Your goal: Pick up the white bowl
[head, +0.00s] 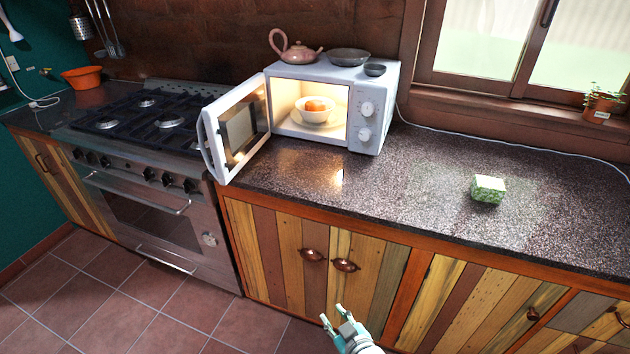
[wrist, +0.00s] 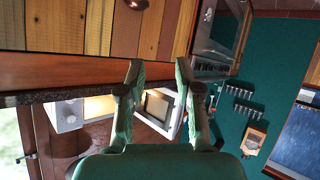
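The white bowl (head: 314,117) sits inside the lit microwave (head: 376,95) on the counter, with an orange item or items in it. The microwave door (head: 238,125) stands open to the left. My gripper (head: 335,314) is open and empty, low in front of the cabinet doors, below the counter and well apart from the bowl. In the wrist view my gripper's two fingers (wrist: 159,67) are spread with nothing between them. The lit microwave (wrist: 66,115) also shows there, but I cannot make out the bowl.
A pink teapot (head: 293,48), a grey bowl (head: 349,56) and a small dark bowl (head: 375,69) stand on the microwave. A green-and-white box (head: 488,188) lies on the right counter. The stove (head: 150,150) is at left. The counter before the microwave (head: 290,172) is clear.

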